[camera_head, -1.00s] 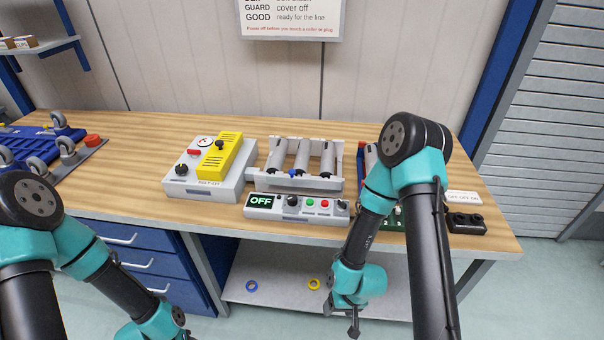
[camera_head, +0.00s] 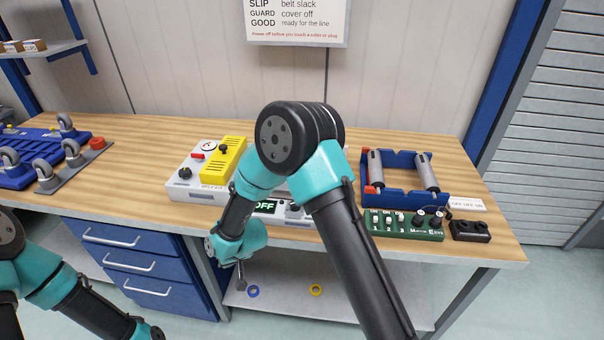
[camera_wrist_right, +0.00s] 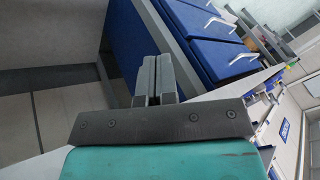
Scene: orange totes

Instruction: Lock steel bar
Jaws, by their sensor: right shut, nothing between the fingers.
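No part is plainly marked as the steel bar. Two grey metal rollers (camera_head: 376,170) (camera_head: 426,172) stand across a blue frame (camera_head: 402,201) with red corners on the right of the bench. My right gripper (camera_head: 241,284) hangs in front of the bench's front edge, left of the frame and below the bench top. In the right wrist view its two fingers (camera_wrist_right: 154,80) are together with nothing between them. My right arm hides most of the white roller unit in the middle. My left arm comes in at the lower left; its gripper is out of the picture.
A white box with a yellow cover (camera_head: 222,160) stands left of my right arm. An OFF display (camera_head: 267,206) is partly hidden. A green switch board (camera_head: 405,227) lies before the blue frame. A blue caster base (camera_head: 40,172) sits far left. Blue drawers (camera_head: 140,265) are below.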

